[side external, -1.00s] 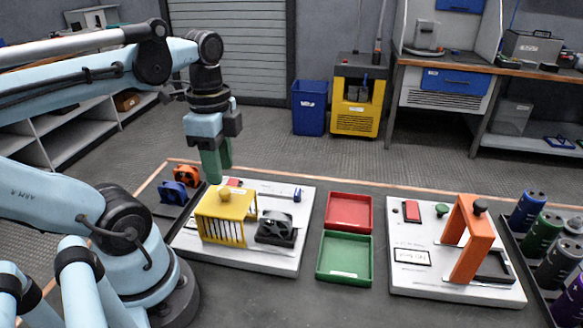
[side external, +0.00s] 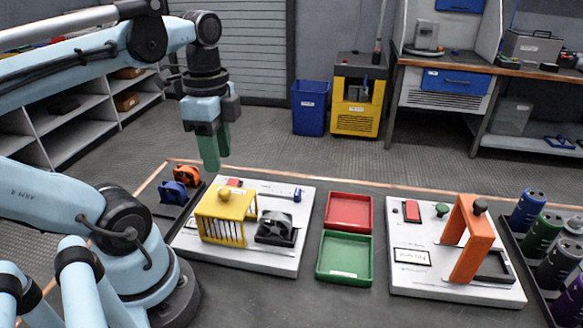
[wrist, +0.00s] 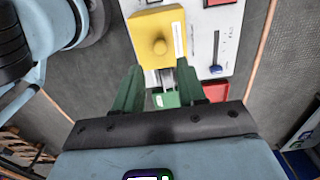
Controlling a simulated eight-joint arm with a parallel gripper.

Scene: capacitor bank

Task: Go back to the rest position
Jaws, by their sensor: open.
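My gripper (side external: 216,151) hangs above the back left part of the left white board, with green fingers pointing down. It is empty. In the wrist view my gripper (wrist: 160,85) has its two green fingers spread apart, with nothing between them held. The left white board (side external: 272,258) carries a yellow cage (side external: 222,213) with a round knob, a dark fan unit (side external: 275,228) and a blue slider knob (side external: 297,194). The yellow cage also shows in the wrist view (wrist: 143,28), beyond the fingers.
A red tray (side external: 348,196) and a green tray (side external: 344,277) lie between the boards. The right white board (side external: 415,282) bears an orange handle frame (side external: 473,255). Orange and blue fans (side external: 174,192) sit at left. Several cans (side external: 543,232) stand at far right. Space above the boards is clear.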

